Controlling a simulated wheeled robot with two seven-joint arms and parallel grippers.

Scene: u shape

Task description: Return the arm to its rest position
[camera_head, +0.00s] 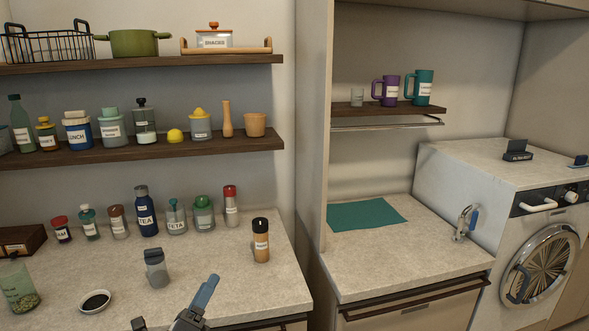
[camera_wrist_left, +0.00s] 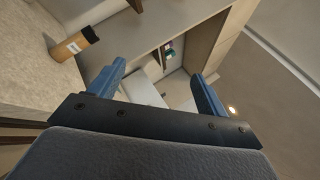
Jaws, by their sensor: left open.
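My left gripper (camera_head: 172,312) shows at the bottom of the head view, in front of the counter's front edge. Its blue finger points up and to the right. In the left wrist view my left gripper (camera_wrist_left: 155,88) has its two blue fingers wide apart with nothing between them. An orange-brown jar with a black lid (camera_head: 261,240) stands upright on the counter, apart from the gripper. It also shows at the upper left of the left wrist view (camera_wrist_left: 74,46). My right gripper is not in view.
The left counter (camera_head: 215,275) holds several jars, a grey-lidded container (camera_head: 156,268) and a small dark-filled dish (camera_head: 96,301). Two loaded shelves (camera_head: 225,144) hang above. A partition (camera_head: 312,130) separates the right counter with a teal mat (camera_head: 366,214). A washing machine (camera_head: 470,190) stands right.

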